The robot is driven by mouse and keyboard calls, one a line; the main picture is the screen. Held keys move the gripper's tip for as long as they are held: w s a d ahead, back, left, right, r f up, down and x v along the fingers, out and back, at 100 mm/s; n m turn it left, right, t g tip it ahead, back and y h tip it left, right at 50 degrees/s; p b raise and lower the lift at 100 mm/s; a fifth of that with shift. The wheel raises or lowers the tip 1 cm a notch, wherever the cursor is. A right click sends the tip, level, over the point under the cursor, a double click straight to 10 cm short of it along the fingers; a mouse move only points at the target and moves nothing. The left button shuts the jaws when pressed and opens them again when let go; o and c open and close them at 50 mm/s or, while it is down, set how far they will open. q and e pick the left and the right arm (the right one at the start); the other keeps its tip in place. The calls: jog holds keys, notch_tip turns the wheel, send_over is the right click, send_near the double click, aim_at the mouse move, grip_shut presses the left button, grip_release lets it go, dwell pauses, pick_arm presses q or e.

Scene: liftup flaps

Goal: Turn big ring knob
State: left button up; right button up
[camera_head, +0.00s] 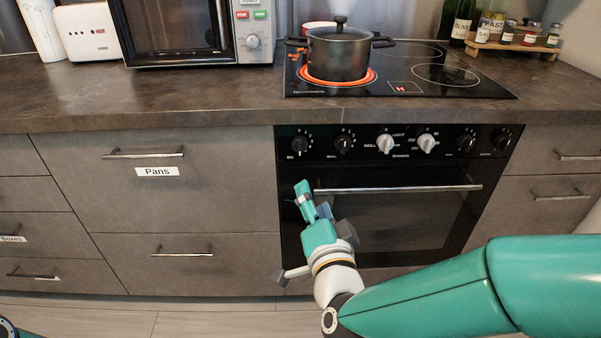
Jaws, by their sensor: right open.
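The oven's control panel carries a row of knobs: black ones at the left (299,145) and (344,144), white ones in the middle (385,143) and (426,143), and black ones at the right (466,143) and (501,142). Their labels are too small to tell which is the big ring knob. My right gripper (314,204) is open and empty, in front of the oven door's left part, below the leftmost knobs and apart from them. The glowing orange ring (310,77) shows under a dark lidded pot (339,53). My left gripper is not in view.
The oven door handle (398,189) runs across just right of my right gripper. The countertop edge (150,118) overhangs the knobs. A drawer labelled Pans (205,205) is shut at the left. A microwave (175,30) and bottles (462,22) stand on the counter.

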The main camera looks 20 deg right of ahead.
jog(key=p, duration=1)
send_near(301, 150)
jog(key=w, duration=0.3)
jog(key=w+d, duration=0.1)
jog(key=w, duration=0.5)
jog(key=shift+w+d, duration=0.3)
jog(key=c, duration=1)
jog(key=shift+a, duration=0.2)
jog(key=shift+c, duration=0.7)
jog(key=shift+d, duration=0.15)
